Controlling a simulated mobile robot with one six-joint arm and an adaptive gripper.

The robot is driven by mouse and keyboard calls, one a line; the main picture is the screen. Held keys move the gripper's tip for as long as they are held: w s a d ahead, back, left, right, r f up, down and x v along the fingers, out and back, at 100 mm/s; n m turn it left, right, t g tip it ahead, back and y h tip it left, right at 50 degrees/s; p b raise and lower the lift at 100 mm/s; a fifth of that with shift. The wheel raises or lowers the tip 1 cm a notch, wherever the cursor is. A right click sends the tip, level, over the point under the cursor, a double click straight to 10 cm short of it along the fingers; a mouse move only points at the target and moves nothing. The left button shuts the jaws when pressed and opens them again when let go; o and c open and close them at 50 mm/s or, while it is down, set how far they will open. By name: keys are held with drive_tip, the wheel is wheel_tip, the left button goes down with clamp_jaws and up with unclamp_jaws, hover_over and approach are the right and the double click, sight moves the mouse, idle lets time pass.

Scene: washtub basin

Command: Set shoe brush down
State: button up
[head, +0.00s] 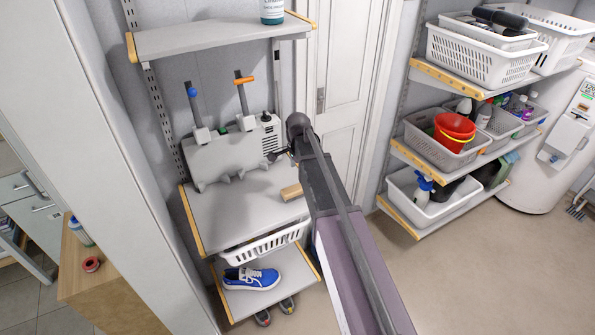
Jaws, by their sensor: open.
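A light wooden block (291,191), which looks like the shoe brush, lies on the middle grey shelf (225,212) near its right edge. My arm hides its right end, and its bristles cannot be made out. My gripper (279,154) is small and dark in the head view, above and a little left of the block in the picture, in front of the right end of a grey unit. It is open, and nothing shows between its fingers. It appears apart from the block.
The grey unit (232,153) with blue-tipped and orange-tipped levers fills the back of the middle shelf. A white basket (265,245) hangs below, above a blue shoe (250,279). A bottle (272,12) stands on the upper shelf. Shelves with baskets (480,57) stand right.

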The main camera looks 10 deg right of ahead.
drive_tip(key=shift+r+p, duration=0.85)
drive_tip(key=shift+r, duration=0.3)
drive_tip(key=s+n, duration=1.4)
drive_tip(key=s, duration=0.9)
drive_tip(key=shift+a+n, duration=0.2)
drive_tip(key=shift+n, duration=0.2)
drive_tip(key=shift+w, duration=0.1)
